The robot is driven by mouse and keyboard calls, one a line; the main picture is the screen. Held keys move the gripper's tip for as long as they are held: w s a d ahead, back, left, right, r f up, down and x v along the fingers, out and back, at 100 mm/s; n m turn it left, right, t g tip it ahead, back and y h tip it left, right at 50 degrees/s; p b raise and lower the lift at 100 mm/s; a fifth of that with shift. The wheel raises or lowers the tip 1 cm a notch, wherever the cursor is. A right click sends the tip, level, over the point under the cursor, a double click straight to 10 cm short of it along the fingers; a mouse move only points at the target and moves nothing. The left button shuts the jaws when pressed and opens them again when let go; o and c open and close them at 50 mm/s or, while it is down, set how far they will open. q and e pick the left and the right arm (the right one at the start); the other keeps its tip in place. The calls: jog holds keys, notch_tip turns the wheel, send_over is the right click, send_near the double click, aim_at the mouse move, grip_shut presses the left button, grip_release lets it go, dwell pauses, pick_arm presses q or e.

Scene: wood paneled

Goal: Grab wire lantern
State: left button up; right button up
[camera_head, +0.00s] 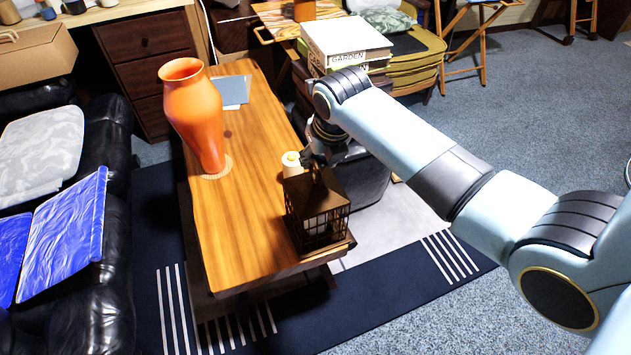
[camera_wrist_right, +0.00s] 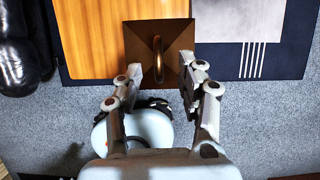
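The wire lantern (camera_head: 318,214) stands upright at the near right end of the wooden coffee table (camera_head: 236,238). It is dark brown with a peaked roof, barred sides and something pale inside. In the right wrist view the lantern roof (camera_wrist_right: 136,40) shows from above, with its ring handle (camera_wrist_right: 158,60) upright. My right gripper (camera_head: 316,160) is at the top of the lantern in the head view. In the wrist view its fingers (camera_wrist_right: 160,78) are spread apart, one on each side of the ring, with nothing clearly gripped. My left gripper is not in view.
A tall orange vase (camera_head: 196,115) stands on a round mat farther back on the table. A cream candle or cup (camera_head: 292,163) is close behind the lantern. A black sofa with a blue cushion (camera_head: 65,232) lies left. Stacked books (camera_head: 345,42) are behind. Carpet at right is open.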

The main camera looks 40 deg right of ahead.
aim_at(316, 164)
jog(key=b+x, duration=0.1)
jog(key=x, duration=0.3)
jog(key=shift+a+f, duration=0.1)
jog(key=shift+f, duration=0.05)
grip_shut()
jog(key=shift+w, duration=0.1)
